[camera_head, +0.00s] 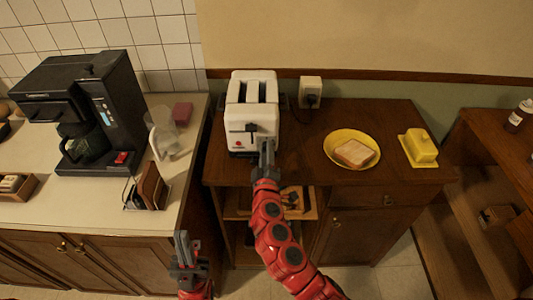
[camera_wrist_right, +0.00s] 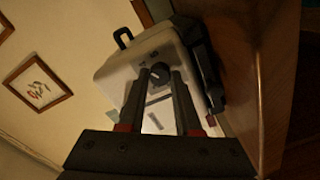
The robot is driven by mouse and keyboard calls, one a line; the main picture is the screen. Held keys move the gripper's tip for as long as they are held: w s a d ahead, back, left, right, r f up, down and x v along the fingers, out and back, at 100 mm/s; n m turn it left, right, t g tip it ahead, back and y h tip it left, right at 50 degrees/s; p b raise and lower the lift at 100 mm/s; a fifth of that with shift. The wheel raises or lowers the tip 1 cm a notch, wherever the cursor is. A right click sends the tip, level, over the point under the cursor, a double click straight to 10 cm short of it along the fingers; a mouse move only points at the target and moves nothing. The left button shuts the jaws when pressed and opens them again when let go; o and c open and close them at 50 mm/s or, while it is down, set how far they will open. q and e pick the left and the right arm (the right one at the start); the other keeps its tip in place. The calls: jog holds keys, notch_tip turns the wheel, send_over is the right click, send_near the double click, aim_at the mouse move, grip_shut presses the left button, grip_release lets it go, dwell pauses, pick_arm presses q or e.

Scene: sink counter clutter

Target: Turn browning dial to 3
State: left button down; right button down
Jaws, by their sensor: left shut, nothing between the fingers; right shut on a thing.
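A white toaster (camera_head: 236,112) with two top slots and a dark front lever stands at the left end of the brown cabinet top. The toaster (camera_wrist_right: 118,76) also shows tilted in the right wrist view. Its dark round browning dial (camera_wrist_right: 159,70) sits between my right fingertips (camera_wrist_right: 160,80). In the head view my right gripper (camera_head: 267,150) is at the toaster's front, shut on the dial and covering it. I cannot read the dial's setting. My left gripper (camera_head: 184,245) is shut and empty, low in front of the gap between the counters.
Right of the toaster are a yellow plate (camera_head: 332,158) with bread (camera_head: 355,153) and a yellow butter dish (camera_head: 422,148). A wall outlet (camera_head: 311,92) is behind. A black coffee maker (camera_head: 120,105) stands on the left counter. Brown shelves (camera_head: 480,170) stand at right.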

jog(key=n, duration=0.5)
jog(key=shift+n, duration=0.3)
jog(key=n+p, duration=0.1)
jog(key=n, duration=0.4)
jog(key=shift+n, duration=0.3)
jog(key=shift+f, duration=0.1)
jog(key=c, duration=0.6)
grip_release()
jog(key=shift+s, duration=0.1)
jog(key=s+b, duration=0.4)
jog(key=s, duration=1.3)
jog(key=shift+s, duration=0.15)
